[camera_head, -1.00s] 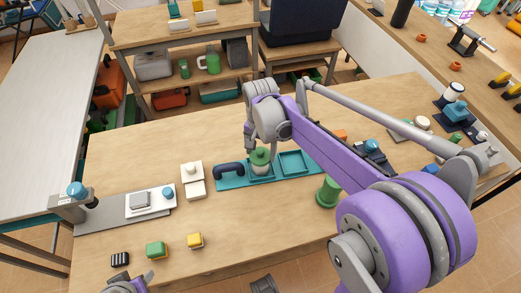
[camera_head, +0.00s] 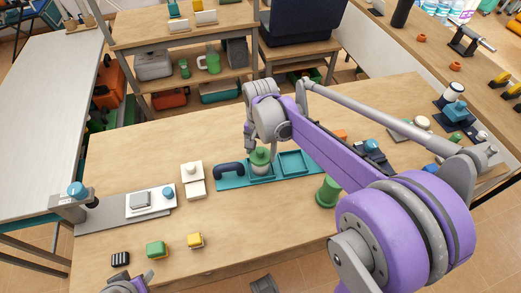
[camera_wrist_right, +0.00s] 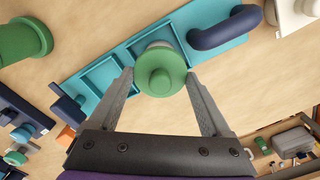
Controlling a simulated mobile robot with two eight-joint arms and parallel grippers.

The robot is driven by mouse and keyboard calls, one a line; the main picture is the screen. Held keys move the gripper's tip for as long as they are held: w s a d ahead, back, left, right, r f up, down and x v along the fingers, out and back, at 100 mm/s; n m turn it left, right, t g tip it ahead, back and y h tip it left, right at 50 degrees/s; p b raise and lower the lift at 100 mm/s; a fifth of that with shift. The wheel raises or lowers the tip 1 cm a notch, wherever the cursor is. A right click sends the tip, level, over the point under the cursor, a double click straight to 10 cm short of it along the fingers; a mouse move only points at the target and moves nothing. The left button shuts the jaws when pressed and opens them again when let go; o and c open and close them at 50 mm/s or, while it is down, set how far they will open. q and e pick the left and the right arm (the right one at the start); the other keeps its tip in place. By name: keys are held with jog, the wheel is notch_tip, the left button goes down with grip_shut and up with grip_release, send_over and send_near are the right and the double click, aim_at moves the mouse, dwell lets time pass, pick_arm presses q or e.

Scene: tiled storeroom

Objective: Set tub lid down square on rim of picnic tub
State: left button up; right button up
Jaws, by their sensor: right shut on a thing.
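The tub lid (camera_head: 260,156) is round and green with a raised knob. It is directly above the pale, round picnic tub (camera_head: 262,171) in the teal tray. My right gripper (camera_wrist_right: 160,82) comes down from above with one finger on each side of the lid (camera_wrist_right: 160,72) and is shut on it. In the wrist view the lid hides most of the tub; a pale edge (camera_wrist_right: 155,44) shows beyond it. I cannot tell whether lid and rim touch. Part of my left arm shows at the bottom left, too cut off to read its gripper.
The teal tray (camera_head: 228,186) has a dark blue arched handle (camera_head: 229,169) just left of the tub and an empty compartment (camera_head: 293,162) to the right. A green cylinder (camera_head: 328,191) stands in front. White blocks (camera_head: 194,189) stand left. The table's middle front is clear.

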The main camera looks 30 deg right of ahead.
aim_at(260, 150)
jog(key=shift+f+b, duration=0.7)
jog(key=shift+f, duration=0.35)
jog(key=o, duration=1.1)
notch_tip(260, 150, up, 11)
jog(key=shift+f+p, duration=0.1)
jog(key=shift+p, duration=0.6)
jog(key=s+a+f+n+t+p, duration=0.1)
jog(key=s+a+n+p, duration=0.1)
jog(key=s, duration=0.3)
jog(key=s+a+n+t+p, duration=0.2)
jog(key=s+n, duration=0.3)
jog(key=s+a+f+n+t+p, duration=0.1)
jog(key=s+a+n+t+p, duration=0.1)
jog(key=s, duration=0.3)
jog(key=shift+s+a+f+n+p, duration=0.4)
jog(key=shift+a+n, duration=0.1)
jog(key=shift+n, duration=0.2)
